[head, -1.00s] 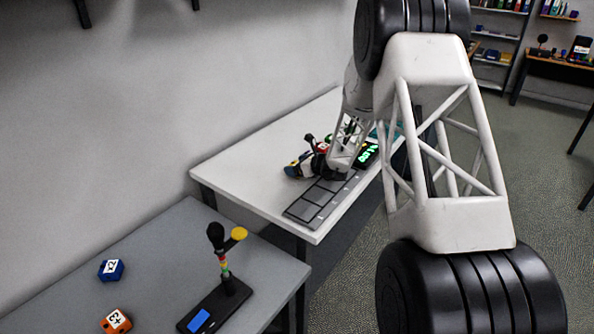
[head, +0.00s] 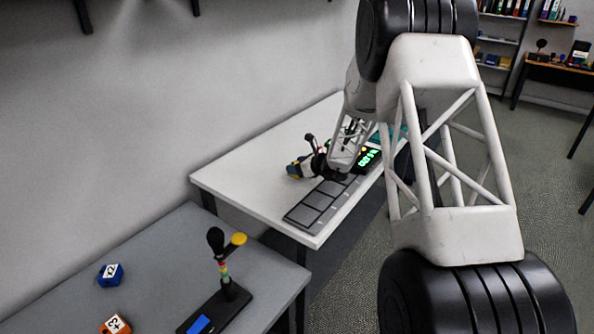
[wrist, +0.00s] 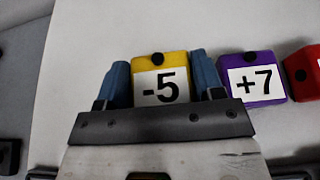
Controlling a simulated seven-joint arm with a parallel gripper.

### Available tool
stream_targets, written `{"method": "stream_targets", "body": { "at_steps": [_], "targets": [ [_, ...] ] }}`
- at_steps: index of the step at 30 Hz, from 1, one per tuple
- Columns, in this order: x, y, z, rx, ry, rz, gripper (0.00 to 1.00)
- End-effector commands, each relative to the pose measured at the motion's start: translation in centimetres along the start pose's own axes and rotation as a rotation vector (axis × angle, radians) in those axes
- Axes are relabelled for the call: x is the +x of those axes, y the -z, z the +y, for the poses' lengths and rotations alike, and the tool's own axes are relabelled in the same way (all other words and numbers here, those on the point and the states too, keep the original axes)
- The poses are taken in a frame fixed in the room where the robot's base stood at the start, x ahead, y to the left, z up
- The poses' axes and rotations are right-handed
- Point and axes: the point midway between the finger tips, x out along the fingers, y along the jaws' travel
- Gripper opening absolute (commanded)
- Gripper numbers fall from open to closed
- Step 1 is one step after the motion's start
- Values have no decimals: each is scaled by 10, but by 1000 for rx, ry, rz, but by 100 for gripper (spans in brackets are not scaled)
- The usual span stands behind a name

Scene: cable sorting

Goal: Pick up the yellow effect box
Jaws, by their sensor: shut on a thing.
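The yellow effect box (wrist: 160,68), with a white label reading "-5" and a black knob on top, sits between the two blue fingers of my gripper (wrist: 160,76) in the wrist view. The fingers are shut on its sides. In the head view, my gripper (head: 300,165) is small over the far white table, with a bit of yellow beside its blue finger. Most of the box is hidden there. I cannot tell whether it touches the table.
A purple "+7" box (wrist: 252,78) stands just right of my gripper, with a red box (wrist: 304,72) beyond it. A dark segmented strip (head: 317,204) lies on the white table (head: 250,165). The grey table (head: 160,255) holds a blue box (head: 110,274), an orange box (head: 115,325) and a stand (head: 225,290).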

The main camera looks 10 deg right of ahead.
Motion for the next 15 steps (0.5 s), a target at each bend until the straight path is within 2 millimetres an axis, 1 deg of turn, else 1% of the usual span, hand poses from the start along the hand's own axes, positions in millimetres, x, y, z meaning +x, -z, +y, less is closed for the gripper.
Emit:
{"method": "stream_targets", "body": {
  "at_steps": [1,3,5,15],
  "targets": [
    [-3,-8,0,-3,1,-2,34],
    [-7,-17,0,-4,1,-2,34],
    [-12,-12,6,0,0,0,34],
    [-47,-3,41,-1,1,0,34]
  ]
}}
